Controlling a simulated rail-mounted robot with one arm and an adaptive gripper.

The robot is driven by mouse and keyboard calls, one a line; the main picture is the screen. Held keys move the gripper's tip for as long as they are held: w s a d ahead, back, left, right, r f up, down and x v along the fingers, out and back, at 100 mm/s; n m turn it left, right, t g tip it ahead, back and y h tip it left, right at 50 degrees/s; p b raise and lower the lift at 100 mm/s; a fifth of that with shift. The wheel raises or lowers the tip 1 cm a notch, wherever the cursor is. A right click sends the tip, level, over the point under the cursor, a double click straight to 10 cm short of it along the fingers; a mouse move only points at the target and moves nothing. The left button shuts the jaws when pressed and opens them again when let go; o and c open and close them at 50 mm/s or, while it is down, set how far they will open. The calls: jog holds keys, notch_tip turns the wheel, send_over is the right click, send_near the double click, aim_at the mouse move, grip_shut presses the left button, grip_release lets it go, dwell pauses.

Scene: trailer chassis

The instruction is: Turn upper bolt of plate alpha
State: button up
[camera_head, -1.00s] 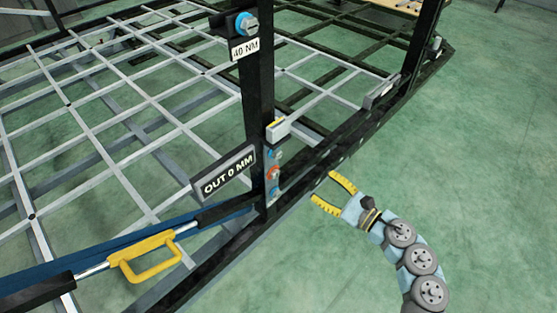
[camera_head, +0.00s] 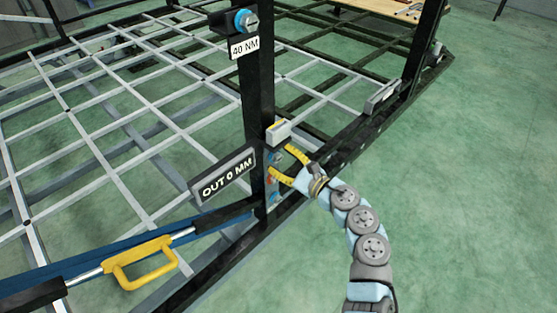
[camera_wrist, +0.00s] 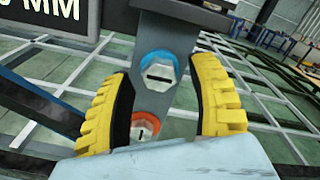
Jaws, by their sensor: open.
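My gripper (camera_head: 279,159) is open, with one yellow finger on each side of the upper bolt. In the wrist view gaps show between the fingers and the bolt head. I cannot tell how far the fingertips are from the plate.
An "OUT 0 MM" sign (camera_head: 224,174) juts out left of the plate. A "40 NM" label (camera_head: 245,47) hangs below another blue-ringed bolt (camera_head: 246,20) higher on the post. A yellow handle (camera_head: 145,265) is on the lower left rail. The floor at right is clear.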

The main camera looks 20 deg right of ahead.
jog(key=shift+w+a, duration=0.25)
jog(key=shift+w, duration=0.25)
grip_shut()
jog(key=shift+m, duration=0.4)
